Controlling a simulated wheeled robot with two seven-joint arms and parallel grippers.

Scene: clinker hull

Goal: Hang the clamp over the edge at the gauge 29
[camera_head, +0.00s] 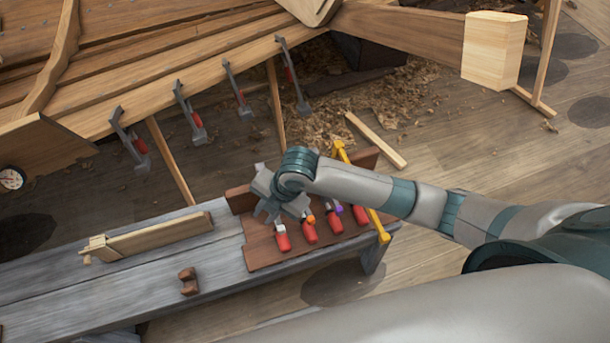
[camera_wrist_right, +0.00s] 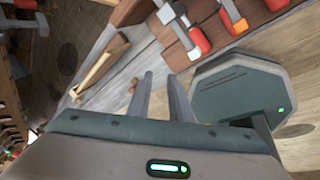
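Several red-handled clamps (camera_head: 309,233) lie in a row on a brown wooden rack (camera_head: 262,256) on the bench; two show orange and purple marks. Some also show at the top of the right wrist view (camera_wrist_right: 236,20). My right gripper (camera_head: 266,203) is above the rack's left end, partly covering the nearest clamp's upper part. In the wrist view its two fingers (camera_wrist_right: 160,78) stand apart with nothing between them. A round dial gauge (camera_head: 12,178) sits at the far left by the hull plank; its marking is unreadable. My left gripper is out of view.
Several clamps (camera_head: 188,112) hang along the hull plank's lower edge (camera_head: 150,97). On the grey bench (camera_head: 110,297) lie a wooden tool (camera_head: 150,238) and a small brown block (camera_head: 188,282). A yellow bar clamp (camera_head: 378,224) stands at the rack's right. Shavings cover the floor behind.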

